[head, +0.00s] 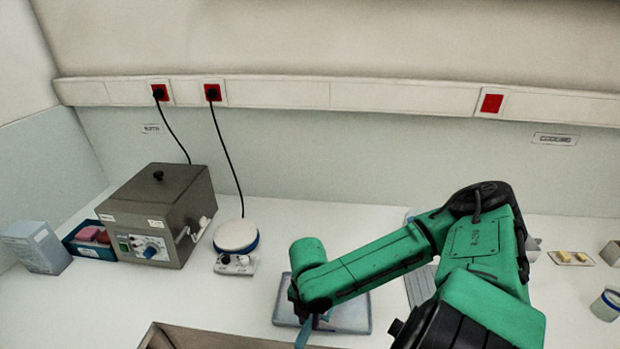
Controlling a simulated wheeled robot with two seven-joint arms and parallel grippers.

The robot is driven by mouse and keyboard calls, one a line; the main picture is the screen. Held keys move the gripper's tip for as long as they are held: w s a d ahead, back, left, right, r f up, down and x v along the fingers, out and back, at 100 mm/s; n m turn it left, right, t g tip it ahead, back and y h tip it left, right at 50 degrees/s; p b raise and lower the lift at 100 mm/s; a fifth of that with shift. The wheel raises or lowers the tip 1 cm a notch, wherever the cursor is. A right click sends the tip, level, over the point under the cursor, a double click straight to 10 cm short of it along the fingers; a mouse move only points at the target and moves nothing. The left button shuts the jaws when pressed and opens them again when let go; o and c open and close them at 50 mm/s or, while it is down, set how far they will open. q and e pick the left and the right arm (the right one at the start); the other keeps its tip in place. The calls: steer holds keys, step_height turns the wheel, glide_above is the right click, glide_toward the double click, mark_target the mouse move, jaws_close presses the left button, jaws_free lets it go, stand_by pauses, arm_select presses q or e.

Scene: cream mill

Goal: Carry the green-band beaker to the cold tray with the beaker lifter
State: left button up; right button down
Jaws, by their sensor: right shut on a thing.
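My right arm reaches in from the lower right, and its gripper (304,318) points down over a flat grey-blue tray (352,318), which looks like the cold tray. The gripper is shut on a blue piece (302,334), which looks like part of the beaker lifter. The rest of the lifter is hidden or below the picture edge. I cannot make out the green-band beaker. A small white vessel with a blue band (606,306) stands at the far right edge. My left gripper is not in view.
A grey heating bath (158,215) and a white-topped hotplate (236,240) stand at the left, with cords to wall sockets. A blue box (85,246) and a pale carton (37,247) are further left. A metal-rimmed basin (160,338) lies at the front.

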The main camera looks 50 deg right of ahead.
mark_target(301, 340)
steer(key=shift+a, duration=0.15)
steer(key=shift+s+a, duration=0.3)
steer(key=shift+a, duration=0.5)
steer(key=shift+a, duration=0.2)
steer(key=shift+s+a, duration=0.2)
steer(key=shift+a, duration=0.3)
steer(key=shift+s+a, duration=0.2)
steer(key=shift+a, duration=0.25)
steer(key=shift+a, duration=0.15)
steer(key=shift+s+a+p, duration=0.15)
steer(key=shift+s+a, duration=0.1)
steer(key=shift+a, duration=0.45)
steer(key=shift+s+a+p, duration=0.15)
steer(key=shift+s+a, duration=0.05)
steer(key=shift+a, duration=0.45)
